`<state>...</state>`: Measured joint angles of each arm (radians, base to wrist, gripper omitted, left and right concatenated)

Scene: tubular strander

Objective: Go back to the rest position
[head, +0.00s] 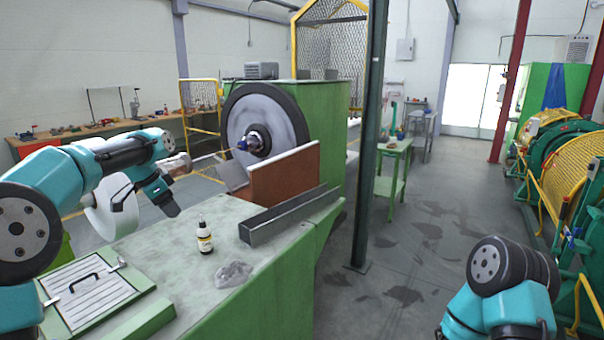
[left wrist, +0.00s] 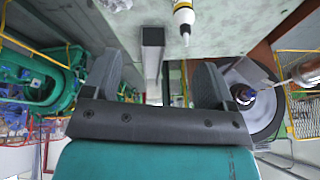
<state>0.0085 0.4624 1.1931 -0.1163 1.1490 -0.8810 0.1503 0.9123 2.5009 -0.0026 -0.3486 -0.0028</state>
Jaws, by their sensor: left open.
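My left arm reaches in from the left over the green machine bench (head: 187,225). Its gripper (head: 170,205) hangs at the wrist's end, above the bench's left side, pointing down. In the left wrist view the two dark fingers of the left gripper (left wrist: 155,85) stand wide apart, with nothing between them in their grip. My right arm shows only as a teal and dark link at the lower right of the head view; its gripper is out of the picture.
On the bench are a small dropper bottle (head: 204,238), a crumpled clear wad (head: 233,274) and a grey metal channel (head: 290,215). A large wheel (head: 266,118) and a brown plate (head: 285,175) stand behind. A green post (head: 371,140) rises right of the bench.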

